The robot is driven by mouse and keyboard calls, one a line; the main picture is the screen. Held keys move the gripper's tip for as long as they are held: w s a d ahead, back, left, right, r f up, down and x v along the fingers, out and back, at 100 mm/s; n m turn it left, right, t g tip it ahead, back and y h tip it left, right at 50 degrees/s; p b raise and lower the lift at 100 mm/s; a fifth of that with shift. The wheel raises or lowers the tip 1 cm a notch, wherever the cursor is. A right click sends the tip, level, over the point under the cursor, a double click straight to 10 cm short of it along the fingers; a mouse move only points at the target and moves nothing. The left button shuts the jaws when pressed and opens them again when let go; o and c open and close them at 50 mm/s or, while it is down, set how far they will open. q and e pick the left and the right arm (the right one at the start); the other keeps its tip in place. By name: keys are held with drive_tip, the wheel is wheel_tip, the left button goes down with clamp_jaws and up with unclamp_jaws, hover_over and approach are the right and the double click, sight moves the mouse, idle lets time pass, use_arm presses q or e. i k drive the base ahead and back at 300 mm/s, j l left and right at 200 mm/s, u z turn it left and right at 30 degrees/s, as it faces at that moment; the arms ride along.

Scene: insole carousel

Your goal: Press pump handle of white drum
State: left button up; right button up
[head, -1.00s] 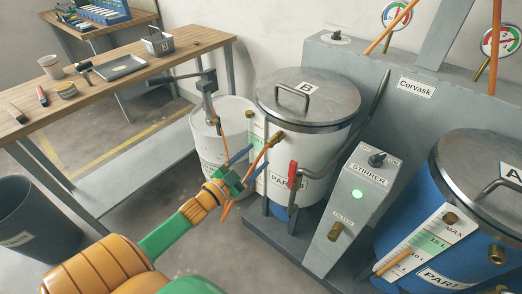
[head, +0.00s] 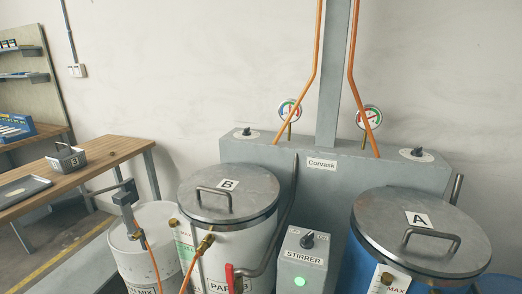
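The small white drum (head: 160,220) stands at the lower left, between the wooden bench and the tank marked B. Its label is cut by the bottom edge, with only "MIX" partly readable. A grey pump (head: 126,198) stands upright on its lid. The dark pump handle (head: 103,189) reaches out to the left from the pump's top, roughly level, with its end near the bench's front leg. An orange hose (head: 151,256) runs down from the pump. Neither of my grippers shows in the head view.
White tank B (head: 235,245) with a steel lid and a red-handled valve (head: 229,275) stands right of the drum. The stirrer box (head: 303,262) has a lit green lamp. Blue tank A (head: 352,265) is at the right. The wooden bench (head: 105,150) holds a tray and a metal caddy.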

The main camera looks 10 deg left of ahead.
sight(75, 200)
drive_tip(key=u, duration=1.75)
